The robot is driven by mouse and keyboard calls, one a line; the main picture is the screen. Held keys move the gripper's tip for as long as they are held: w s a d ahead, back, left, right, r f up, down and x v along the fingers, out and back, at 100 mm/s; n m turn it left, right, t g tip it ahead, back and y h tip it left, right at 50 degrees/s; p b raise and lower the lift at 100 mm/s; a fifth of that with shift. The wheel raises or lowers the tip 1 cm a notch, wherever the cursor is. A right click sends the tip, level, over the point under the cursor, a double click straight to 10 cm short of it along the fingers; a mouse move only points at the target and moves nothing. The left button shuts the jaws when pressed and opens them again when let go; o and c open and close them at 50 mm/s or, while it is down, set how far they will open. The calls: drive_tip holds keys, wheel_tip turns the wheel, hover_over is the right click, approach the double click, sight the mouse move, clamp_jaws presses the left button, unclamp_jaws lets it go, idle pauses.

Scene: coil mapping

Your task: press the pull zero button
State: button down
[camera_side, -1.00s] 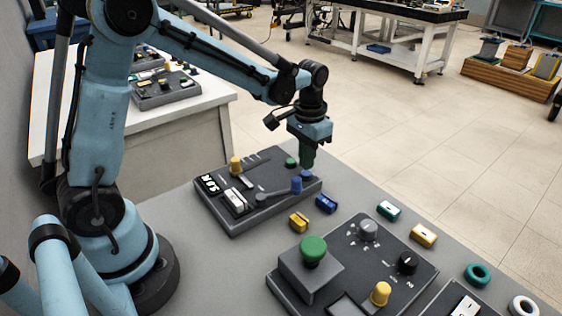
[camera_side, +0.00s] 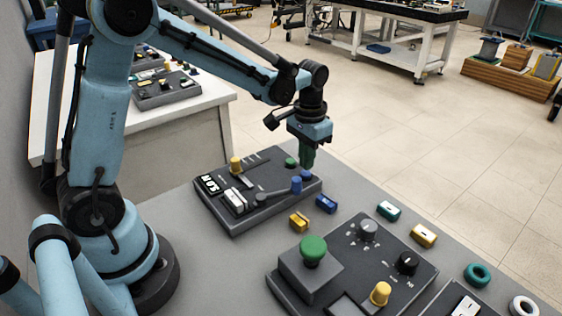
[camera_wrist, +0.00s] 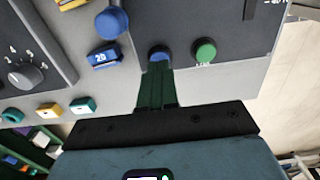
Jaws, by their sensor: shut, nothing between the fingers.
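The dark control panel (camera_side: 262,208) lies on the grey bench below my gripper. Near its far right edge are a green button (camera_side: 291,162) and a blue button (camera_side: 305,174); the wrist view also shows the blue button (camera_wrist: 160,53) and the green button (camera_wrist: 204,51). Small lettering by the green one is too blurred to read, so I cannot tell which is the pull zero button. My gripper (camera_side: 307,167) is shut and empty, pointing down. In the wrist view its green fingertips (camera_wrist: 158,66) overlap the near edge of the blue button; contact cannot be told.
A lever with a blue knob (camera_side: 296,184) stands close to the left of the blue button. A yellow knob (camera_side: 235,164) is farther left on the panel. A blue block (camera_side: 326,204) and a yellow block (camera_side: 299,221) lie in front. A second panel has a large green button (camera_side: 313,249).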

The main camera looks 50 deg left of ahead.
sight(306, 173)
drive_tip(key=shift+f, duration=0.5)
drive_tip(key=shift+f, duration=0.45)
idle(0.5)
drive_tip(key=shift+r, duration=3.2)
drive_tip(key=shift+r, duration=0.1)
